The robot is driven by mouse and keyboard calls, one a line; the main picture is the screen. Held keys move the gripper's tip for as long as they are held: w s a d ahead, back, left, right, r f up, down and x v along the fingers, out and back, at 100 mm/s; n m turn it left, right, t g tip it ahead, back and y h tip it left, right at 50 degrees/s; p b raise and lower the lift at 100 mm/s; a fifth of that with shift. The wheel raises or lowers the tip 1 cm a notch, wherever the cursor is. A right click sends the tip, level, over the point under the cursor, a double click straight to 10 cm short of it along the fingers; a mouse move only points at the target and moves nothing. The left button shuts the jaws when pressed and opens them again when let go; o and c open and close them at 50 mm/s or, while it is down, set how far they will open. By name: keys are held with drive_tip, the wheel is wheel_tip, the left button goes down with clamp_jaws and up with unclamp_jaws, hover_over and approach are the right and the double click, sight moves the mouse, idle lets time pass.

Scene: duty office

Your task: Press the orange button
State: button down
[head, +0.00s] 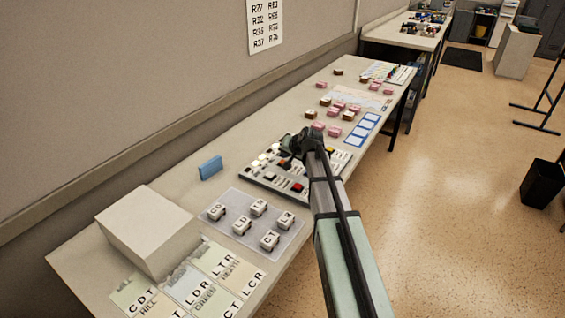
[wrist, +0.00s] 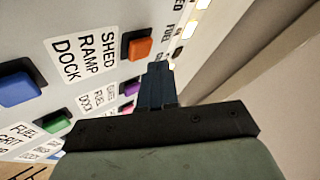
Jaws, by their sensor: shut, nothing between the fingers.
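The orange button (wrist: 140,47) shows in the wrist view on a pale button panel (wrist: 60,20), beside a label reading SHED RAMP DOCK. My gripper (wrist: 157,70) is shut and empty. In the wrist view its fingertips are just below and right of the orange button. I see no clear contact, and the gap in depth is hard to judge. In the head view my gripper (head: 297,148) is over the panel (head: 268,182) and hides part of it, so I cannot pick out the orange button surely there.
Blue (wrist: 17,89), green (wrist: 57,125) and purple (wrist: 129,88) buttons and lit white ones (wrist: 190,29) are nearby. In the head view, a white box (head: 150,225), a blue block (head: 210,168) and a tray of lettered cubes (head: 230,225) are nearer on the table.

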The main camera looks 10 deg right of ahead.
drive_tip(key=shift+r, duration=2.65)
